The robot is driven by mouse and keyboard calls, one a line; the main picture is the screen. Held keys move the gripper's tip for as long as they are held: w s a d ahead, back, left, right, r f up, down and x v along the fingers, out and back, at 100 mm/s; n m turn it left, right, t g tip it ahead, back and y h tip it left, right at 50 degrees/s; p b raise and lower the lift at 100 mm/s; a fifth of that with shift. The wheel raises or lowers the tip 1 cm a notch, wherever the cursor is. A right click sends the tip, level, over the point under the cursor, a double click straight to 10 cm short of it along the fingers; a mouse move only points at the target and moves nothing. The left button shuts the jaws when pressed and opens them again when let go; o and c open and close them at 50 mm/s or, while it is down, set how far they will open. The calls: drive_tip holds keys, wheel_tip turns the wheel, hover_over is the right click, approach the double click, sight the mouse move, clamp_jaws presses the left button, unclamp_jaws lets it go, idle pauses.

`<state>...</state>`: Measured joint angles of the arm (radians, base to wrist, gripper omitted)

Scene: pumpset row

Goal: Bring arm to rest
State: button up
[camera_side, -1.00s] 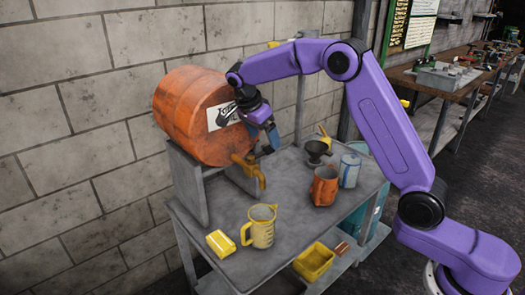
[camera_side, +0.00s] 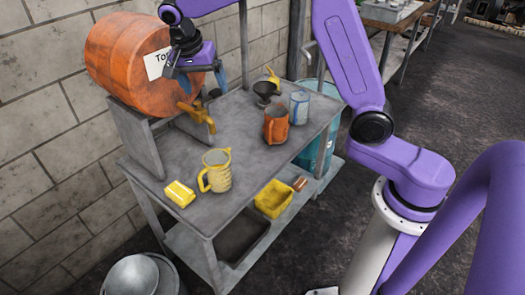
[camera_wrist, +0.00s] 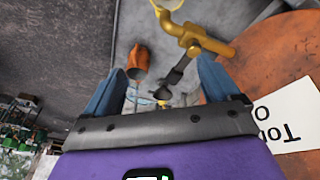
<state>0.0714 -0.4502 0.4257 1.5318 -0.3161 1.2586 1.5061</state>
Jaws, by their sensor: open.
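My gripper (camera_side: 194,80) is open, with nothing between its blue fingers. In the side view it hangs in front of the orange drum (camera_side: 125,65), above the brass tap (camera_side: 197,115). In the wrist view my gripper (camera_wrist: 160,68) shows two spread blue fingers, with the tap (camera_wrist: 195,38) beyond them and the drum (camera_wrist: 285,60) on the right. Part of the drum's white label (camera_side: 157,66) is hidden behind my gripper in the side view.
The grey bench (camera_side: 235,130) carries a yellow measuring jug (camera_side: 217,172), a yellow block (camera_side: 180,193), an orange jug (camera_side: 276,127), a blue-white can (camera_side: 299,107) and a black funnel (camera_side: 265,88). A yellow bin (camera_side: 273,199) sits on the lower shelf. A block wall stands behind.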

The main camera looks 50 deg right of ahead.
drive_tip(key=s+d+f+n+y, duration=0.1)
drive_tip(key=s+f+n+y, duration=0.1)
drive_tip(key=s+n, duration=1)
drive_tip(key=s+d+f+n+y, duration=0.1)
drive_tip(key=s+n+y, duration=0.1)
drive_tip(key=s+n, duration=1)
drive_tip(key=s, duration=1.1)
drive_tip(key=shift+s+d+f, duration=0.35)
drive_tip(key=shift+d+f, duration=0.05)
drive_tip(key=shift+c, duration=0.3)
